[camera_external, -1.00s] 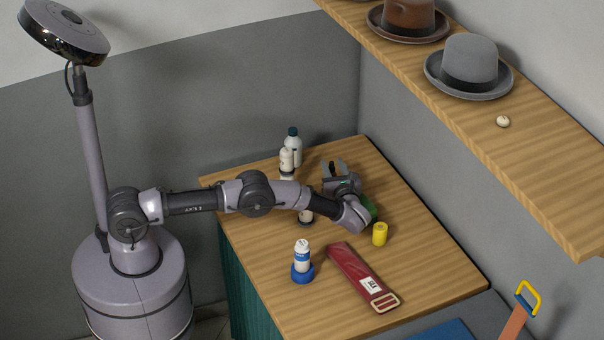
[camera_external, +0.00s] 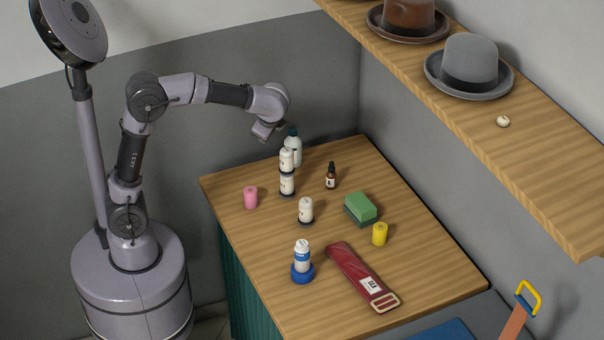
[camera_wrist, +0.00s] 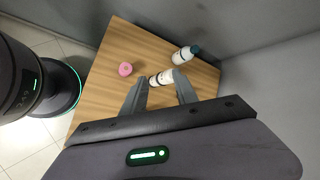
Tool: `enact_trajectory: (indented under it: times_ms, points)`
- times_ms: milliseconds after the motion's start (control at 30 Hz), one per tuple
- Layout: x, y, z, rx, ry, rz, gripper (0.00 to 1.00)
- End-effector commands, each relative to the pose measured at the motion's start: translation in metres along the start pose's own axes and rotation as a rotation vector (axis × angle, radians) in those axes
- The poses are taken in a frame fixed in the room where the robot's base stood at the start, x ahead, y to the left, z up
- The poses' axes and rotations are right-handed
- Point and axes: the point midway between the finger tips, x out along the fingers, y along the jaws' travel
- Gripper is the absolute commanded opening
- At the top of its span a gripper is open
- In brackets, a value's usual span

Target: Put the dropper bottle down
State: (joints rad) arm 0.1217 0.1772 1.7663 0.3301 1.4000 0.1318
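The dropper bottle (camera_external: 331,177), small and brown with a dark top, stands upright on the wooden table (camera_external: 260,235) near its back. My gripper (camera_external: 264,132) is raised above the table's back left, apart from the bottle. In the wrist view my gripper (camera_wrist: 160,88) has its two fingers spread with nothing held between them. I cannot make out the dropper bottle in the wrist view.
Also on the table are a pink spool (camera_external: 251,197), white bottle (camera_external: 306,210), green sponge (camera_external: 361,208), yellow spool (camera_external: 380,234), blue-based bottle (camera_external: 302,265) and red strap (camera_external: 358,277).

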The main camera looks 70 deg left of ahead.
Motion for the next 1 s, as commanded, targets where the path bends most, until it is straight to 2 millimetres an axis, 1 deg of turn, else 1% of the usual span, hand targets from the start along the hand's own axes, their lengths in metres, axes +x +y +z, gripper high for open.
enact_trajectory:
  times_ms: [33, 67, 100, 167, 200, 300, 333, 400, 467, 1000]
  points:
    - [-0.018, 0.028, 0.029, -0.109, 0.087, 0.024, 0.35]
    - [-0.027, 0.049, 0.042, -0.179, 0.145, 0.044, 0.35]
    - [-0.035, 0.076, 0.057, -0.271, 0.217, 0.069, 0.35]
    - [-0.044, 0.116, 0.072, -0.395, 0.314, 0.102, 0.35]
    - [-0.047, 0.138, 0.079, -0.471, 0.371, 0.121, 0.35]
    - [-0.049, 0.18, 0.086, -0.609, 0.474, 0.157, 0.35]
    - [-0.049, 0.189, 0.086, -0.636, 0.494, 0.164, 0.35]
    - [-0.048, 0.201, 0.087, -0.676, 0.524, 0.175, 0.35]
    - [-0.048, 0.205, 0.086, -0.692, 0.535, 0.18, 0.35]
    - [-0.048, 0.205, 0.086, -0.689, 0.534, 0.179, 0.35]
